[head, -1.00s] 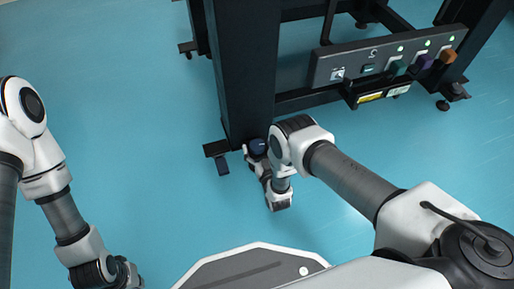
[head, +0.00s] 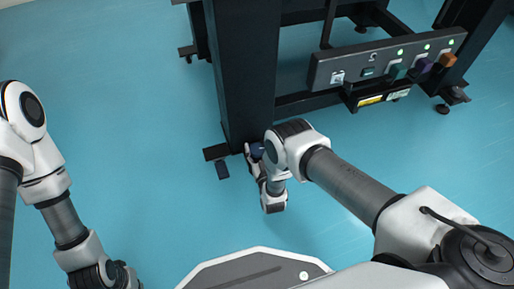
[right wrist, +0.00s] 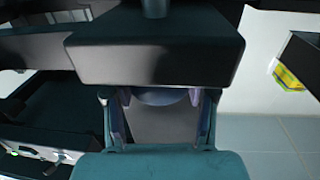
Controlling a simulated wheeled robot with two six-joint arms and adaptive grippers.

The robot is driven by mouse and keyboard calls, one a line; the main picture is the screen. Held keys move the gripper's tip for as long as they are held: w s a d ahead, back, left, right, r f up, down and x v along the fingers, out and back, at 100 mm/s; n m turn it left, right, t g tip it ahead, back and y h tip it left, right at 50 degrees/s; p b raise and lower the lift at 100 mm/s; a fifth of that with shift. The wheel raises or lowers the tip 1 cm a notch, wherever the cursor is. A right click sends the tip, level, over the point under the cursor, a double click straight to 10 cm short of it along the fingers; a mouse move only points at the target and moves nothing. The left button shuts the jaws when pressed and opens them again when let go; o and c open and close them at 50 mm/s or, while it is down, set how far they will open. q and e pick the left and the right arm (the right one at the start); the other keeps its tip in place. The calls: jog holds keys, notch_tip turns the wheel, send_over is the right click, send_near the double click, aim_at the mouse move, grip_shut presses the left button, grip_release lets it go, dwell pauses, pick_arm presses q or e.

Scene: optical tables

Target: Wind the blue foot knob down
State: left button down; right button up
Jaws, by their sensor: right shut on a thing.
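The blue foot knob (head: 256,149) sits low at the foot of the near black table leg in the head view, partly hidden by my right gripper and wrist. My right gripper (head: 252,160) is shut on it, close to the floor. In the right wrist view the knob (right wrist: 160,97) shows as a dark bluish round edge under a black block, between the two fingers of my right gripper (right wrist: 160,120). My left gripper lies at the bottom edge of the head view, mostly cut off, and its fingers do not show.
The black table leg (head: 240,70) rises right beside my right gripper, with a foot plate (head: 216,152) to its left. A control panel (head: 385,60) with coloured blocks and green lights is on the right. The blue floor (head: 150,130) between my arms is clear.

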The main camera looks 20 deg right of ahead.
jog(key=m+h, duration=0.1)
jog(key=h, duration=0.1)
jog(key=shift+a+m+h, duration=0.1)
jog(key=shift+m+h, duration=0.3)
jog(key=shift+m+g+h+b, duration=0.35)
jog(key=shift+m+g+h, duration=0.35)
jog(key=shift+h, duration=0.5)
jog(key=m+g+h+b, duration=0.1)
jog(key=m+h, duration=0.1)
jog(key=m+g+h+b, duration=0.1)
jog(key=h, duration=0.2)
jog(key=shift+f+m+g, duration=0.1)
jog(key=shift+m+g, duration=0.2)
jog(key=shift+m, duration=0.1)
jog(key=shift+m+g+h+b, duration=0.45)
jog(key=shift+m+g+h, duration=0.05)
jog(key=shift+h, duration=0.1)
jog(key=o, duration=1.2)
